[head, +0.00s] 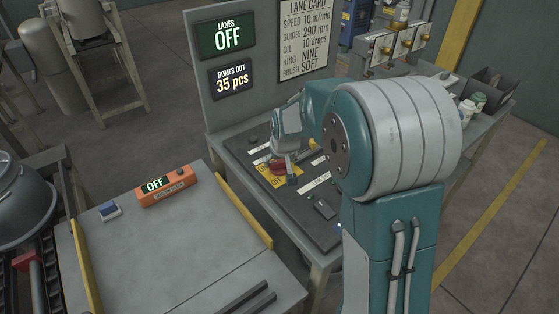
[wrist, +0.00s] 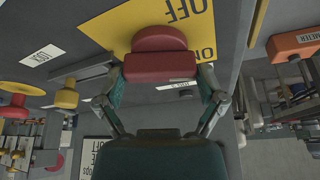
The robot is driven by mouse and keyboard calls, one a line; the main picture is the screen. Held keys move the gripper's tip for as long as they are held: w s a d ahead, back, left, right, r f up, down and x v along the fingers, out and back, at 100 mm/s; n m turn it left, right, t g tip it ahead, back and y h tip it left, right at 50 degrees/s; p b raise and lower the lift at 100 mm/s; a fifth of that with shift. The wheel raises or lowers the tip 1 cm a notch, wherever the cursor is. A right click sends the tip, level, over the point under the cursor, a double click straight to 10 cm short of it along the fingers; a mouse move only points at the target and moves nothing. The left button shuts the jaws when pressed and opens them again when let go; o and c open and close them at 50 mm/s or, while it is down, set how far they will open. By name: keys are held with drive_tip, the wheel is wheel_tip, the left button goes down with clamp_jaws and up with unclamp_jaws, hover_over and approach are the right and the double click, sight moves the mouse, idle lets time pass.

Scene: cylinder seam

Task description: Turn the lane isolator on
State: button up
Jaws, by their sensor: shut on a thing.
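The lane isolator is a red handle (head: 278,168) on a yellow plate (head: 261,168) set in the dark console top. In the wrist view the red handle (wrist: 160,67) sits between the two fingers, with a rounded red part behind it. The yellow plate (wrist: 115,33) carries the words OFF and ON, upside down there. My gripper (head: 284,172) reaches down onto the handle; in the wrist view my gripper (wrist: 161,75) is shut on it from both sides. Which mark the handle points to is unclear. The lanes display (head: 227,37) reads OFF.
A second display (head: 232,79) reads 35 pcs, beside a lane card (head: 305,38). An orange box (head: 167,185) reading OFF lies on the grey table left of the console. Another control (head: 325,209) sits near the console's front. A yellow knob (wrist: 66,98) stands left in the wrist view.

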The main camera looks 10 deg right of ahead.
drive_tip(key=shift+a+m+h, duration=0.1)
drive_tip(key=shift+m+h, duration=0.8)
drive_tip(key=shift+m, duration=1.4)
drive_tip(key=shift+g, duration=0.3)
drive_tip(key=o, duration=0.8)
drive_tip(key=shift+r, duration=0.1)
drive_tip(key=v, duration=1.1)
drive_tip(key=shift+s+a+r, duration=0.2)
drive_tip(key=shift+a+r, duration=0.05)
drive_tip(key=shift+a, duration=0.05)
